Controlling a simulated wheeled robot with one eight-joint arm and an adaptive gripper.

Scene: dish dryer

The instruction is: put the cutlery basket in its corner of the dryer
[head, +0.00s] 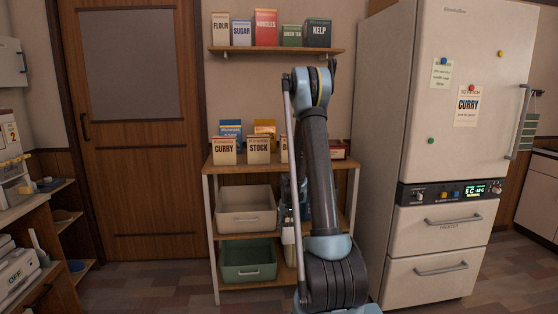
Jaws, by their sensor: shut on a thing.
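I cannot make out the cutlery basket or the dish dryer in the head view. My arm rises from the bottom centre and bends at the top, in front of the shelf rack. My gripper cannot be made out, so what it holds does not show.
A wooden shelf rack (214,168) behind my arm holds food boxes, a beige bin (246,220) and a green bin (246,262). A fridge (455,110) stands to the right. A door (135,150) is at the left. Shelving (62,187) lines the left edge. Tiled floor (160,285) is clear before the door.

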